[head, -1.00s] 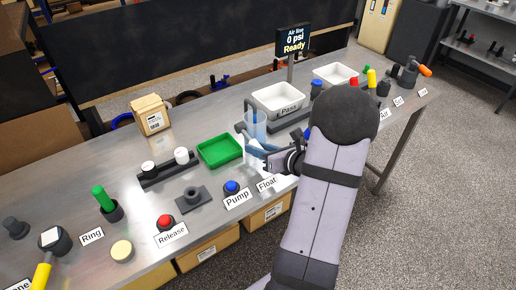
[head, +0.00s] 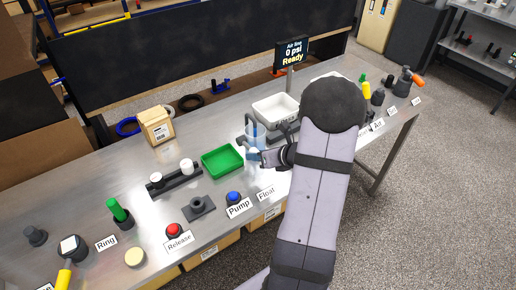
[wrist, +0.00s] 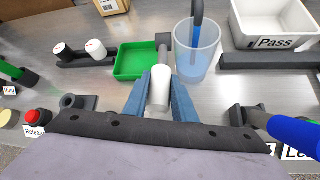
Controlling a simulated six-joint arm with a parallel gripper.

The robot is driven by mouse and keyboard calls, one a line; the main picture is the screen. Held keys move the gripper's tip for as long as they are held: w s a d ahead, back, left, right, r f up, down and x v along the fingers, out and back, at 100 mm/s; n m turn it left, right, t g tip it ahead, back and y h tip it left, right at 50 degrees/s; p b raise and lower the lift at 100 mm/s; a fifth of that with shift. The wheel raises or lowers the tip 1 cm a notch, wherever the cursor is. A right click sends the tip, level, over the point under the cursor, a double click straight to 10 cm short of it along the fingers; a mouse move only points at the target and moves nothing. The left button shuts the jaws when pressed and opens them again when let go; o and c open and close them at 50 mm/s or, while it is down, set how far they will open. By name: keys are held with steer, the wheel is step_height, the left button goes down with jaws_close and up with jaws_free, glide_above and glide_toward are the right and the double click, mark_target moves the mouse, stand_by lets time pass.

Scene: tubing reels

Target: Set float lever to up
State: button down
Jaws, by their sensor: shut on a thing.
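The float lever shows in the wrist view as a white cylindrical handle (wrist: 160,90) on a grey stem, beside a clear cup (wrist: 197,50). My gripper (wrist: 160,85) has its blue fingers on either side of the white handle and is shut on it. In the head view my gripper (head: 259,157) is behind the "Float" label (head: 267,193), close to the clear cup (head: 255,134). My arm and fingers hide most of the lever there, so its exact angle is hard to tell.
A green tray (head: 222,160) lies left of the gripper. A white "Pass" bin (head: 276,108) stands behind it. A blue button (head: 234,197) is at the "Pump" label. A blue handle (wrist: 295,135) is at right in the wrist view. The display (head: 292,52) reads "0 psi Ready".

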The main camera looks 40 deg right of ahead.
mark_target(252, 149)
steer(key=shift+w+r+g+p, duration=0.15)
steer(key=shift+r+g+p, duration=0.45)
steer(key=shift+p, duration=1.05)
steer(key=shift+w+r+g+p, duration=0.1)
steer(key=shift+r+g+p, duration=0.5)
steer(key=shift+p, duration=1)
steer(key=p, duration=0.2)
steer(key=r+g+p, duration=0.1)
steer(key=p, duration=0.1)
steer(key=shift+w+p, duration=0.25)
steer(key=shift+p, duration=0.1)
steer(key=c, duration=1.5)
jaws_free()
steer(key=shift+o, duration=0.2)
steer(key=shift+b+v, duration=0.35)
steer(key=shift+v, duration=3.25)
steer(key=shift+w, duration=0.1)
steer(key=shift+c, duration=0.3)
